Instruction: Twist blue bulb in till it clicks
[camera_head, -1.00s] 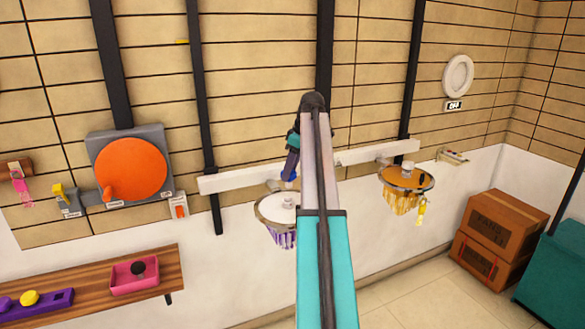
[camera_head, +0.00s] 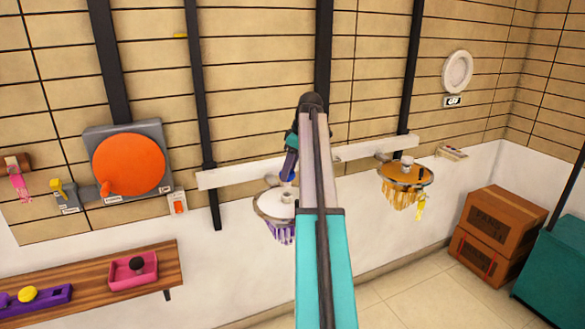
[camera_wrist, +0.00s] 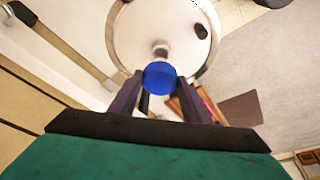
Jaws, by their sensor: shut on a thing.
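The blue bulb (camera_wrist: 160,78) is between the two fingertips of my gripper (camera_head: 288,174), which is shut on it. It also shows as a small blue spot at the gripper's tip in the head view (camera_head: 287,177). A small pale socket (camera_head: 287,197) stands on the white round plate (camera_head: 268,207) of the purple-fringed chandelier, just below the bulb. In the wrist view the socket (camera_wrist: 160,50) lines up behind the bulb. I cannot tell whether the bulb touches or sits in it. My arm hides the plate's right side.
A second chandelier with an amber plate (camera_head: 405,174) hangs to the right. A white rail (camera_head: 240,174) runs behind both. An orange disc (camera_head: 128,164) is on the wall at left, above a wooden shelf (camera_head: 90,286). Brown boxes (camera_head: 500,228) stand at right.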

